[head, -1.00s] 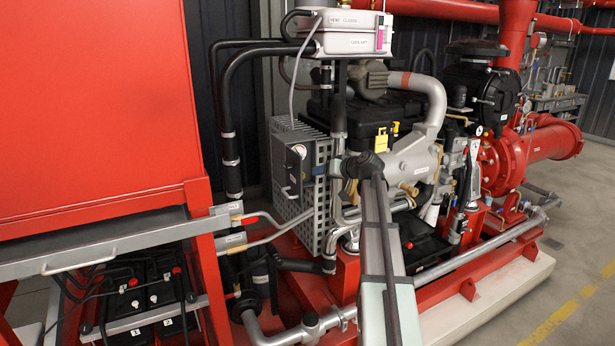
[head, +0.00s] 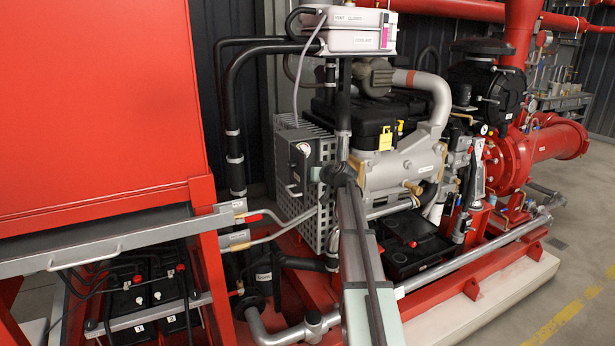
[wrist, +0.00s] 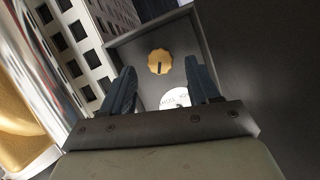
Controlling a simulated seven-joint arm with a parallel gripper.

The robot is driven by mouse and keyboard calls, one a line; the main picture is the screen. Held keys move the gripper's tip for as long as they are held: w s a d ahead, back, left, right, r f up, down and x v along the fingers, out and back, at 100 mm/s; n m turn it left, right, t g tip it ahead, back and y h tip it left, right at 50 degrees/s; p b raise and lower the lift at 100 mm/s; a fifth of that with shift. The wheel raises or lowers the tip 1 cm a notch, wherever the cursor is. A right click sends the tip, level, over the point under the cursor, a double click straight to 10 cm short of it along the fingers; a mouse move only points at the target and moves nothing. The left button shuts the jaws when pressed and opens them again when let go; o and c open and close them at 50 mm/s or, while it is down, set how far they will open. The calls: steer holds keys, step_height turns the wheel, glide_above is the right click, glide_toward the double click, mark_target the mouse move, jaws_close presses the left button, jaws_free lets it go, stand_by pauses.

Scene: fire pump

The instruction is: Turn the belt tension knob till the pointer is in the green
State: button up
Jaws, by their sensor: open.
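The belt tension knob, a scalloped brass knob (wrist: 159,62) with a dark line on its face, sits on a dark grey panel in the wrist view. Below it a white round dial (wrist: 174,98) with lettering is partly hidden by my gripper; I cannot make out its pointer or any green band. My gripper (wrist: 160,68) is open, its two dark blue fingers one on each side of the knob in the picture. I see no contact. In the head view the grey control box (head: 297,165) shows a small dial (head: 304,148); my arm hides the knob.
A perforated metal guard (head: 326,205) stands beside the box. The engine (head: 390,165) and thick black hoses (head: 232,130) are close by. A red cabinet (head: 100,100) fills the left. Clear floor lies at the right.

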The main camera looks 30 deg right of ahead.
steer(key=shift+x, duration=1.55)
steer(key=c, duration=1)
steer(key=shift+m+y, duration=0.7)
steer(key=shift+m, duration=0.2)
steer(key=shift+c, duration=0.2)
steer(key=o, duration=1)
steer(key=shift+d, duration=0.1)
steer(key=shift+o, duration=0.2)
steer(key=shift+s, duration=0.1)
